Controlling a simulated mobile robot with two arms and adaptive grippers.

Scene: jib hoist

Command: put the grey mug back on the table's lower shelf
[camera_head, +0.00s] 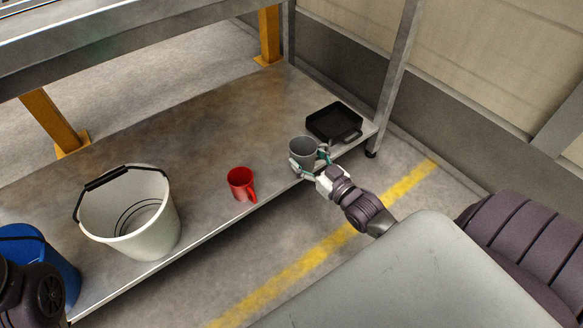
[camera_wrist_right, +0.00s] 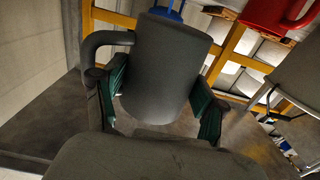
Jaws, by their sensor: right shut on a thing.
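The grey mug (camera_head: 303,150) is upright at the front edge of the lower shelf (camera_head: 215,110), near its right end. My right gripper (camera_head: 311,165) is shut on the mug, with a finger on either side of its body. In the right wrist view the mug (camera_wrist_right: 165,68) fills the middle between the green finger pads, its handle to the left. I cannot tell whether the mug's base touches the shelf. My left gripper is not in view; only a dark part of my left arm shows at the bottom left.
A red mug (camera_head: 241,184) stands left of the grey mug, and a black tray (camera_head: 334,122) lies just behind it to the right. A white bucket (camera_head: 130,215) and a blue bucket (camera_head: 40,262) stand farther left. A table leg (camera_head: 397,75) rises at the right. The shelf's middle is clear.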

